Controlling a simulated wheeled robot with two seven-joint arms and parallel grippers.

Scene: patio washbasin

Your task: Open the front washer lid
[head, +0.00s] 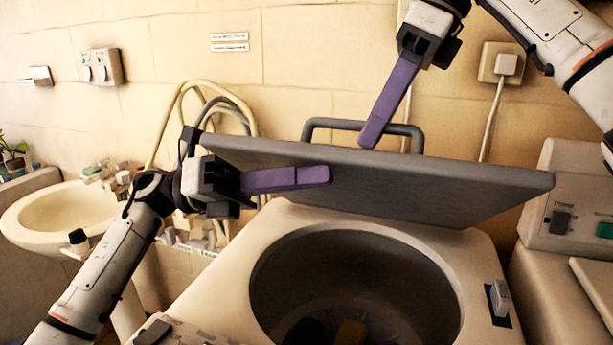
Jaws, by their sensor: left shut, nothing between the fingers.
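The washer (235,265) stands in the front middle. Its grey lid (450,187) is raised and tilted up behind the round tub opening (355,275). A grey bar handle (330,122) shows above the lid's upper edge. My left gripper (328,174) is shut and empty, with its purple fingers across the lid's face on the left; contact cannot be told. My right gripper (370,142) points down from the upper right, with its fingertips overlapping the handle in the picture. Its fingers look like one bar, so their gap and any grip are hidden.
A washbasin (60,210) stands at the left, with hoses (165,125) on the wall beside it. A second machine (560,240) with a control panel stands close at the right. Several dark and yellow items lie in the tub. A wall socket (505,65) is behind.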

